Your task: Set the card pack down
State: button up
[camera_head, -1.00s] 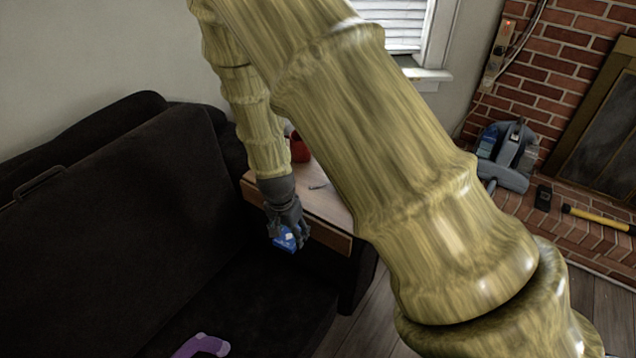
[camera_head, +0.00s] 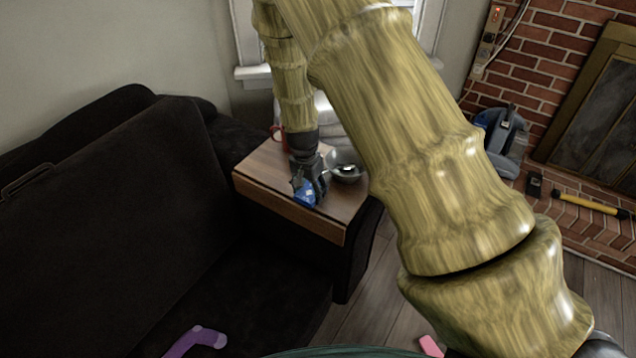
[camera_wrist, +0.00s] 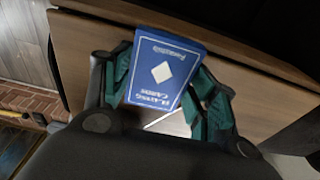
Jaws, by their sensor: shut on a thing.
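The card pack (camera_head: 304,193) is a blue box held at my gripper's tip in the head view. In the wrist view the card pack (camera_wrist: 161,72) shows its blue face with a white diamond and white lettering. My gripper (camera_head: 305,188) is shut on the pack, and its green-padded fingers (camera_wrist: 163,88) press on both sides of it. Gripper and pack are over the small wooden side table (camera_head: 264,181), near its front edge. Whether the pack touches the tabletop cannot be told.
A metal bowl (camera_head: 346,168) stands on the table just right of my gripper. A red mug (camera_head: 276,138) stands behind it, partly hidden by my arm. The dark sofa (camera_head: 110,220) is at left, with a purple thing (camera_head: 195,340) on its seat. The brick hearth (camera_head: 590,225) is at right.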

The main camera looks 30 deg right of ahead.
jog(key=shift+w+d+f, duration=0.15)
jog(key=shift+w+d, duration=0.2)
jog(key=shift+d, duration=0.25)
jog(key=shift+w+d+f, duration=0.15)
jog(key=shift+w+d, duration=0.2)
jog(key=shift+d, duration=0.3)
jog(key=shift+w+d+f, duration=0.15)
jog(key=shift+w+d, duration=0.2)
jog(key=shift+d, duration=0.25)
jog(key=shift+f, duration=0.35)
jog(key=o, duration=1.2)
jog(key=shift+f, duration=0.1)
jog(key=shift+c, duration=0.2)
notch_tip(320, 180, up, 12)
jog(key=a, duration=0.1)
jog(key=shift+s+a, duration=0.2)
jog(key=shift+s, duration=0.15)
